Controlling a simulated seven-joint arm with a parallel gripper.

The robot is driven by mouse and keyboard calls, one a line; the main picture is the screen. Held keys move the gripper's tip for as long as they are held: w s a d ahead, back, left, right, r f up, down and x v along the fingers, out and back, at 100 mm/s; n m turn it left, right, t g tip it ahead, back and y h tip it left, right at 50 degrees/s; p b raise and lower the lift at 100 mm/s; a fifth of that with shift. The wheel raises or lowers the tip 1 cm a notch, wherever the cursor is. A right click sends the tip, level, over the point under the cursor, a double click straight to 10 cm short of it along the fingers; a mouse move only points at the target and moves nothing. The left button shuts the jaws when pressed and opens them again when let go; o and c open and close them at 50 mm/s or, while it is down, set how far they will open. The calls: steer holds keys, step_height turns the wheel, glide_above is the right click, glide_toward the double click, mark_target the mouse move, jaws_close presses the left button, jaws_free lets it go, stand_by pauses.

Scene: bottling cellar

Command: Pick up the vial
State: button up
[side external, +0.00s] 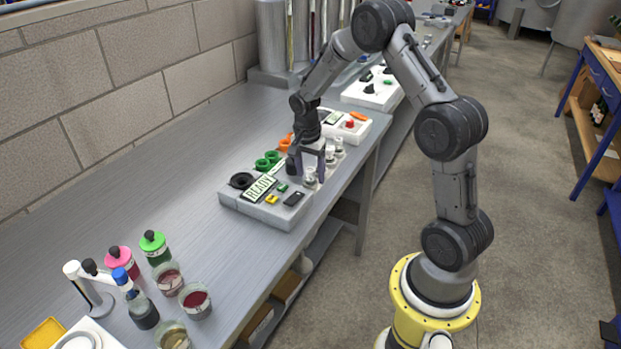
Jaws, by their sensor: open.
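Several small pale vials (331,156) stand in a row along the front right side of a light grey device (226,195) on the bench. The nearest vial (310,178) is at the tips of my gripper (308,176). My gripper points down with its jaws open, and the fingers appear to be on either side of this vial. I cannot tell whether they touch it. The device has a display reading "READY" and green, yellow and black parts. My gripper hides part of the device behind it.
Green rings (267,160) and a black ring (241,180) sit on the device. Beakers with red liquid (195,300), capped bottles (154,247) and a white stand (90,290) are at the near left. The bench (185,205) between is clear. A white tray (372,98) lies further back.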

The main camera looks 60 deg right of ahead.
jaws_close()
steer(key=shift+r, duration=0.1)
stand_by(0.3)
